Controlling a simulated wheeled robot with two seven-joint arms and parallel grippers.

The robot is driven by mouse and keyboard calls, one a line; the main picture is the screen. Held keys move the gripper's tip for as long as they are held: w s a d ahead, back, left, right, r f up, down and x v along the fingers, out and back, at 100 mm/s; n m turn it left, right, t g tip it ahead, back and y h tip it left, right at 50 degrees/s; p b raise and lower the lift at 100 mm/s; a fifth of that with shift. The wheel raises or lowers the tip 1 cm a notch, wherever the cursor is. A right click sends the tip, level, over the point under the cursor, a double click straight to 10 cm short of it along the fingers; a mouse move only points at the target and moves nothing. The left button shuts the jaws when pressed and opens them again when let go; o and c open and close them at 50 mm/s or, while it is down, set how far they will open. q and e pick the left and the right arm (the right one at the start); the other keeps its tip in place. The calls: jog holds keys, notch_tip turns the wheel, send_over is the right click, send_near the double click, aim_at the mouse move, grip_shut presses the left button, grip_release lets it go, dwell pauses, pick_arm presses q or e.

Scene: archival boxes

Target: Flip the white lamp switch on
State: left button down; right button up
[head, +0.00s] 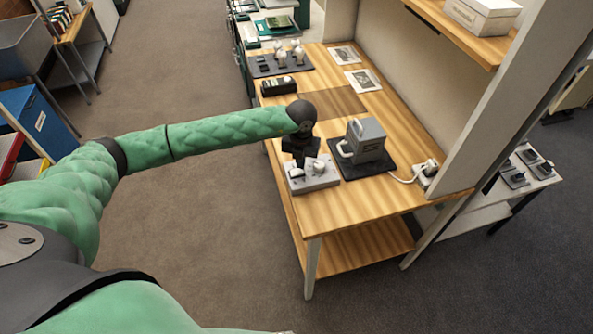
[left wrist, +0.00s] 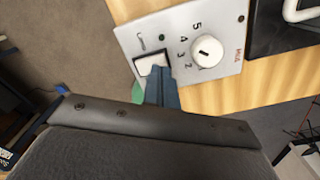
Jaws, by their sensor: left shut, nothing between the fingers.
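A light grey control panel (head: 322,181) lies near the front left corner of the wooden table. In the left wrist view the panel (left wrist: 183,28) carries a white rocker switch (left wrist: 150,62) in a dark frame and a round white dial (left wrist: 207,52) with numbers around it. My left gripper (head: 300,161) comes down over the panel's switch side. In the left wrist view the shut fingertips (left wrist: 158,72) overlap the near edge of the switch and hold nothing. Whether they touch it, and which way the rocker is tipped, I cannot tell. My right gripper is not in view.
A grey machine with a handle (head: 368,137) stands on a dark mat right of the panel. A socket block (head: 425,174) with a cable is at the table's right edge. A black device (head: 279,86) and printed sheets (head: 362,80) lie farther back. Bare wood (head: 375,200) shows in front.

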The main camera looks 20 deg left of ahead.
pick_arm(q)
jog(key=shift+f+b, duration=0.8)
jog(key=shift+f, duration=0.2)
dwell(0.8)
jog(key=shift+r, duration=0.1)
jog(key=shift+r+p, duration=0.7)
jog(key=shift+r, duration=2.75)
